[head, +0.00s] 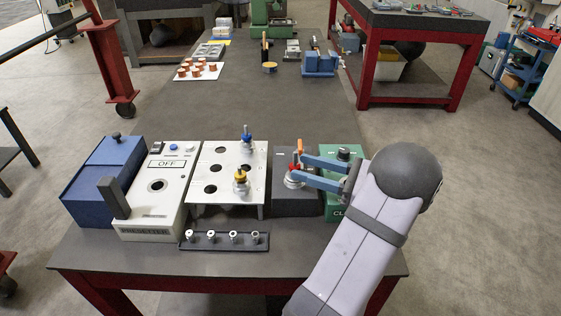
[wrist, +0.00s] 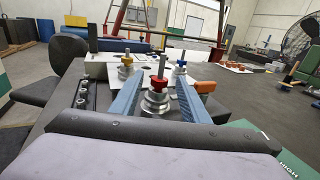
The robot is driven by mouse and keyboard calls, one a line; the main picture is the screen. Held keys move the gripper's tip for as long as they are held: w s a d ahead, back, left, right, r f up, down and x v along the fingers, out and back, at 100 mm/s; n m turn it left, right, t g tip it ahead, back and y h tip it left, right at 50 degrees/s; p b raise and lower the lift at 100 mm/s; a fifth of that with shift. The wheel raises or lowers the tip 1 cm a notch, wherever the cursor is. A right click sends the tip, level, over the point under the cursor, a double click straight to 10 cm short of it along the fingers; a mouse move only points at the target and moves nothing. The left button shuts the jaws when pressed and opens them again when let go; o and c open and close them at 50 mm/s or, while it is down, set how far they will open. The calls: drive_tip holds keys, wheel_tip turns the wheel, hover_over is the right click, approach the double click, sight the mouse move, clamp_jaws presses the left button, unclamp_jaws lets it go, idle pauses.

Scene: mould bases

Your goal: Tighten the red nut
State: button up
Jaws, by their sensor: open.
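The red nut (head: 294,170) sits on a metal fitting on top of a dark grey block (head: 298,204). In the wrist view the red nut (wrist: 160,81) stands upright on its silvery round base (wrist: 156,103). My gripper (head: 297,166) reaches in from the right with its two blue fingers. In the wrist view my gripper (wrist: 157,78) is open, one finger on each side of the red nut and its base. I cannot tell whether either finger touches them. Part of the nut is hidden by the fingers in the head view.
Left of the block is a white plate (head: 222,196) with holes, a blue-topped fitting (head: 247,134) and a yellow-topped one (head: 240,175). A green box (head: 334,205) stands right, partly behind my arm. A rail (head: 222,242) with several small white parts lies in front. The table's middle (head: 270,105) is clear.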

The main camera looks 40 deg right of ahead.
drive_tip(key=p+x, duration=0.1)
drive_tip(key=x, duration=0.6)
drive_tip(key=shift+w+f+p, duration=0.25)
drive_tip(key=shift+p, duration=0.15)
clamp_jaws()
